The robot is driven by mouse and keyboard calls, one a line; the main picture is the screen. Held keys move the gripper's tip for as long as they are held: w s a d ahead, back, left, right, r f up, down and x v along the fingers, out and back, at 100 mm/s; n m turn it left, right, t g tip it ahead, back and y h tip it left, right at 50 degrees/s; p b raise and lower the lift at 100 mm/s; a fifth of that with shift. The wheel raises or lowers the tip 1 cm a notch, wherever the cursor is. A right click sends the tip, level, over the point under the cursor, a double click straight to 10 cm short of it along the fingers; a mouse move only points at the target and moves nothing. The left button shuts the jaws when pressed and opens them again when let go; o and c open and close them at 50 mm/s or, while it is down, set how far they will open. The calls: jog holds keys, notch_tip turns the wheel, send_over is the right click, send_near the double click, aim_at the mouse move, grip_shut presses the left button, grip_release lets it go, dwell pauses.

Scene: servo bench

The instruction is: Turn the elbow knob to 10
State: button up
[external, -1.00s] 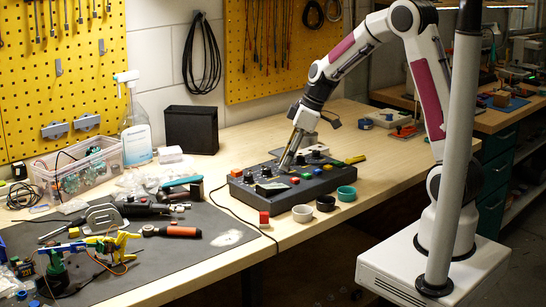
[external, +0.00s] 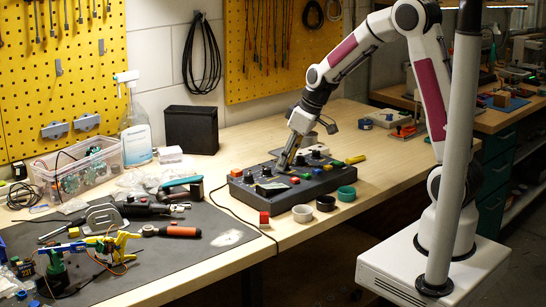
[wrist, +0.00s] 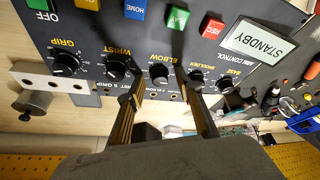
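The control box (external: 318,185) stands on the bench with a row of black knobs. In the wrist view its panel (wrist: 215,45) shows upside down. The elbow knob (wrist: 158,74) is black, under the label ELBOW, between the wrist knob (wrist: 117,67) and the shoulder knob (wrist: 196,76). My gripper (wrist: 157,82) is open, with one finger on each side of the elbow knob. I cannot tell whether the fingers touch it. The knob's pointer and scale are too small to read. In the external view my gripper (external: 283,162) reaches down to the box's knob row.
The panel display (wrist: 259,38) reads STANDBY. Coloured buttons, such as the red REC button (wrist: 213,28), lie beside the knobs. A grip knob (wrist: 66,63) is at the left. Small bowls (external: 326,203) stand in front of the box.

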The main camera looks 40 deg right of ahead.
jog(key=shift+a+m+h, duration=0.1)
jog(key=shift+m+h, duration=0.6)
jog(key=shift+m, duration=1.1)
jog(key=shift+a+m+t+h, duration=0.15)
jog(key=shift+m+h, duration=0.2)
jog(key=shift+m, duration=0.6)
jog(key=shift+m+t+h, duration=0.15)
jog(key=shift+m+h, duration=0.2)
jog(key=shift+m, duration=0.6)
jog(key=s+r, duration=0.1)
jog(key=s, duration=0.1)
jog(key=s+r+n+g, duration=0.1)
jog(key=s+r, duration=0.1)
jog(key=s+r+n, duration=0.1)
jog(key=s+r, duration=0.1)
jog(key=s, duration=0.1)
jog(key=shift+r, duration=0.2)
jog(key=s+d+r, duration=0.2)
jog(key=s+d, duration=0.1)
jog(key=s, duration=0.7)
jog(key=s+d+r+y, duration=0.1)
jog(key=s+d+r, duration=0.2)
jog(key=s, duration=0.6)
jog(key=shift+s+d+r+n+t, duration=0.3)
jog(key=shift+s+d, duration=0.05)
jog(key=shift+d, duration=0.2)
